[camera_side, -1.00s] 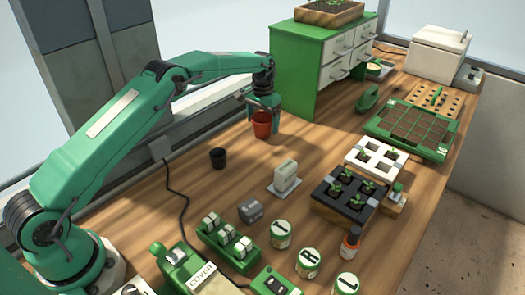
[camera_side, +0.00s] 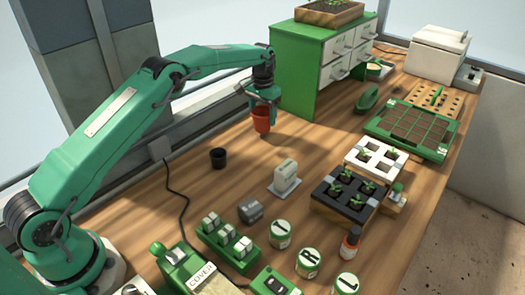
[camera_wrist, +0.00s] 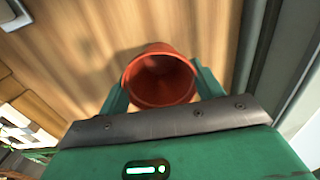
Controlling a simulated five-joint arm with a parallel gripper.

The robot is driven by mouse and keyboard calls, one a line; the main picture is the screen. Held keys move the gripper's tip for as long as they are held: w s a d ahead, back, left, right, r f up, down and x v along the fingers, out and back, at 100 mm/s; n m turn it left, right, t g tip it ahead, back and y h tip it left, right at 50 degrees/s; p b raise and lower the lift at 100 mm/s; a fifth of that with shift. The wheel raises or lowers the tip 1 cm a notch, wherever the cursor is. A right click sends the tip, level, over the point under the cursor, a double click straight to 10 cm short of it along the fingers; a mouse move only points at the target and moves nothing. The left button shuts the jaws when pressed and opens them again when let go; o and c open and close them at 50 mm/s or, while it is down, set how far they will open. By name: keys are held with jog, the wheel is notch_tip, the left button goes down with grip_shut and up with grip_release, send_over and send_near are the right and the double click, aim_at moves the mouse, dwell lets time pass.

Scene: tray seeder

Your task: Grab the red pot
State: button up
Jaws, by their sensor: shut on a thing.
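The red pot (camera_side: 261,120) is a small terracotta-red cup shape, upright, near the green drawer cabinet. My gripper (camera_side: 264,103) is above and around it, with the jaws shut on its sides. The pot appears held slightly above the wooden table, with a dark shadow beneath it. In the wrist view the pot (camera_wrist: 159,77) shows its open, empty inside between the two green fingers of my gripper (camera_wrist: 160,88).
The green cabinet (camera_side: 296,85) is close behind on the right. A white device (camera_side: 285,177) and the seedling tray (camera_side: 343,197) are further forward. The wood around the black pot is clear.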

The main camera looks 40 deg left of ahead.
jog(key=shift+d+r, duration=0.15)
jog(key=shift+r, duration=0.75)
jog(key=s+d+r, duration=0.5)
jog(key=d+r, duration=0.1)
jog(key=d, duration=0.4)
jog(key=shift+r, duration=0.35)
jog(key=shift+s+d, duration=0.1)
